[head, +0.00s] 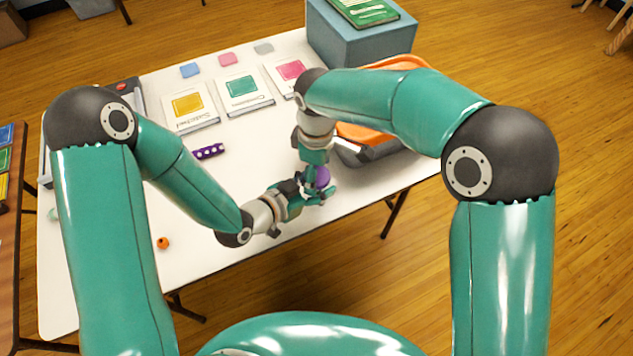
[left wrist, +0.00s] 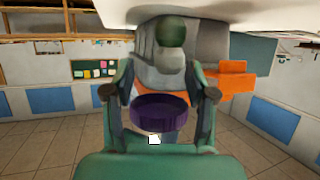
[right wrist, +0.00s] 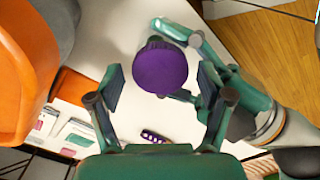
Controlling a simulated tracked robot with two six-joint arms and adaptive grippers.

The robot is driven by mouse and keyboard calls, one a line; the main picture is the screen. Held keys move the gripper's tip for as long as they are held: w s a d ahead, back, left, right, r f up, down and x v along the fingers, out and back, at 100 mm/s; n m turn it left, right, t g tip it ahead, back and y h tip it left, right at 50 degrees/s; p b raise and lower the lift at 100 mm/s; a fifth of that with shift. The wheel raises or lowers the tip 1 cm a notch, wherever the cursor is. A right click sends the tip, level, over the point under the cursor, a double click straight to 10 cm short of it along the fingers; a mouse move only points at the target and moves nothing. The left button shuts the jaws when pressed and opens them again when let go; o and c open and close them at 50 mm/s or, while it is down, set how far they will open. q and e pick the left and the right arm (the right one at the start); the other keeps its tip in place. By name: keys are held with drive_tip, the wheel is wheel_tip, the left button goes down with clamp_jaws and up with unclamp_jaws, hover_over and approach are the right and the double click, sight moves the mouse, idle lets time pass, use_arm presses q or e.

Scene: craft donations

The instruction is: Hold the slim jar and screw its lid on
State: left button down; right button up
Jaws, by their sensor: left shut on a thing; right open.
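The purple lid (head: 322,177) shows from above in the right wrist view (right wrist: 160,70), between the fingertips of my right gripper (head: 316,166). That gripper points down and is open, with a gap on each side of the lid. My left gripper (head: 312,194) comes in from the left, shut on the slim jar just under the lid. In the left wrist view the lid (left wrist: 160,112) sits between its fingers. The jar's body is mostly hidden by the lid and fingers, so I cannot tell how tightly the lid sits on it.
The orange-lined bin (head: 362,135) stands behind my right arm. A purple dotted block (head: 208,152) and an orange bead (head: 163,243) lie on the white table (head: 250,160). Several colour cards (head: 240,88) and a blue box (head: 355,40) are at the back.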

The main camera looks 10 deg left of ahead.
drive_tip(key=c, duration=1.2)
drive_tip(key=m, duration=0.5)
drive_tip(key=o, duration=1.3)
drive_tip(key=shift+r, duration=0.1)
drive_tip(key=shift+r, duration=2.2)
